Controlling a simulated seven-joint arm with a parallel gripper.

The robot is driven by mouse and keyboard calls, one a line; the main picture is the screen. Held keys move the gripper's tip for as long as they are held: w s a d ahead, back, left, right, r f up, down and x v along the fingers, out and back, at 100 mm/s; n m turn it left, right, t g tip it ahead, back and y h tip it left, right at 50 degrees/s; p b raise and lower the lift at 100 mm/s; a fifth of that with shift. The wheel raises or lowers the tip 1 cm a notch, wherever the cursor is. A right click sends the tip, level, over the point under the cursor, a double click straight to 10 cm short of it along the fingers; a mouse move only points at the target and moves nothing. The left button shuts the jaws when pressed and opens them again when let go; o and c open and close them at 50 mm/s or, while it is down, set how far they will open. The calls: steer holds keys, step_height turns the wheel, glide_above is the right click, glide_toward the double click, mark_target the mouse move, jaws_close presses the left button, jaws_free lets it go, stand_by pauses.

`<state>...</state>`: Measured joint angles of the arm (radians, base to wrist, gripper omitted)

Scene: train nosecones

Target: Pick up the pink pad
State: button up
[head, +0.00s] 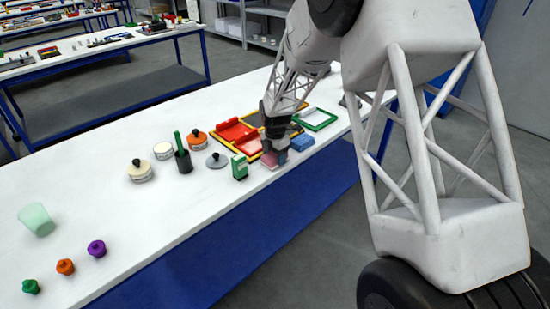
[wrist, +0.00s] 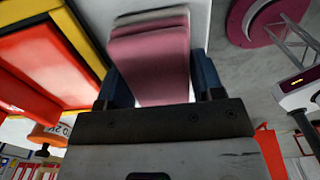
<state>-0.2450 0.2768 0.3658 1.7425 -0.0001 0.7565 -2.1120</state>
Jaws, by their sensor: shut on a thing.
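The pink pad (wrist: 150,65) lies between the two blue-sided fingers of my gripper (wrist: 158,88) in the wrist view, with a pale layer showing at its far edge. My gripper is shut on it. In the head view the pink pad (head: 269,160) shows small below my gripper (head: 275,150), low over the white table's front edge. I cannot tell whether the pad still touches the table.
A blue block (head: 302,142) stands close to the right of the pad, and a green box (head: 239,167) to the left. A yellow-framed tray (head: 257,124) with red parts lies behind. A green frame (head: 316,119) lies further right. Jars and a dark cup (head: 183,160) stand to the left.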

steer(key=shift+r, duration=0.15)
steer(key=shift+r, duration=0.55)
step_height(320, 180, up, 2)
steer(key=shift+r, duration=0.1)
steer(key=s+d+r, duration=0.1)
steer(key=s+d, duration=0.2)
steer(key=s, duration=1.2)
steer(key=shift+s+d+r, duration=0.2)
steer(key=shift+s+d, duration=0.05)
steer(key=shift+d, duration=0.15)
steer(key=o, duration=0.3)
steer(key=shift+c, duration=0.8)
